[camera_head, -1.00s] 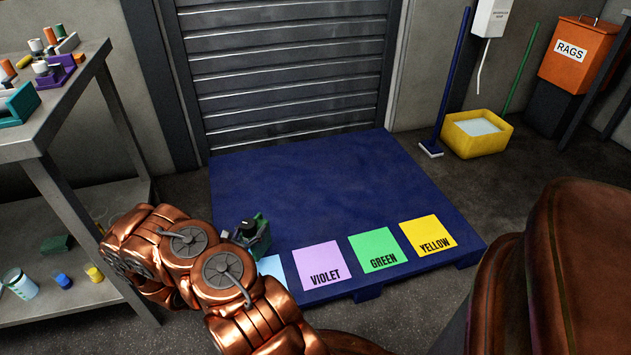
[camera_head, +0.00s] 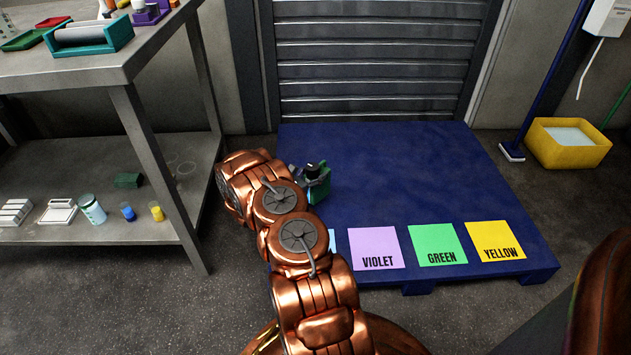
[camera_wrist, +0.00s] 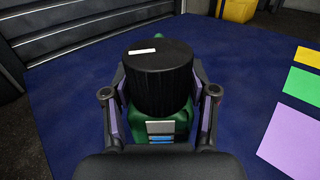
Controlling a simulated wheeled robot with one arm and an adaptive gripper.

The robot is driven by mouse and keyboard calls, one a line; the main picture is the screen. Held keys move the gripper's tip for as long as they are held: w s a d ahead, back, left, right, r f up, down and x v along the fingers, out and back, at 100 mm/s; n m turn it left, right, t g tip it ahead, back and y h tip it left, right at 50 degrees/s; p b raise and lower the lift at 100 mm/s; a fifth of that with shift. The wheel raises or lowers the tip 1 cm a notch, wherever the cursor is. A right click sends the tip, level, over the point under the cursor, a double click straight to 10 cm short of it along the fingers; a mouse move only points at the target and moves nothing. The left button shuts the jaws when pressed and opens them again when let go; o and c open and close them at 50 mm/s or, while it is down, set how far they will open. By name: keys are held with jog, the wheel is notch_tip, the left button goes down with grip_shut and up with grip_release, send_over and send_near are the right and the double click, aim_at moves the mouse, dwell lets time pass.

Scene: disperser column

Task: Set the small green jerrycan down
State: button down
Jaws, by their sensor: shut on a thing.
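The small green jerrycan (camera_head: 317,184) is in my gripper, above the left part of the blue pallet (camera_head: 400,170) in the head view. In the wrist view the jerrycan (camera_wrist: 163,130) shows its black cap (camera_wrist: 158,78) and green body between the two fingers of my gripper (camera_wrist: 160,112). The gripper is shut on it. I cannot tell whether its base touches the pallet. Along the pallet's front edge lie a violet card (camera_head: 376,246), a green card (camera_head: 437,243) and a yellow card (camera_head: 495,240). A light blue card (camera_head: 332,240) is mostly hidden by my arm.
A grey shelf table (camera_head: 110,85) stands at the left, with cups and small items on its lower shelf. A roller shutter (camera_head: 370,60) is behind the pallet. A yellow bucket (camera_head: 565,150) and a blue-handled tool (camera_head: 513,150) stand at the right. The pallet's middle is clear.

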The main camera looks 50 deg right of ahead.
jog(key=shift+w+d, duration=0.5)
jog(key=shift+w, duration=0.05)
jog(key=shift+w+d+f+b, duration=0.1)
jog(key=shift+d+f+b, duration=0.1)
jog(key=shift+b, duration=0.2)
notch_tip(320, 180, down, 3)
jog(key=shift+a+f+b, duration=0.1)
jog(key=shift+f+b, duration=0.05)
jog(key=shift+b, duration=0.75)
jog(key=shift+c, duration=1.6)
grip_release()
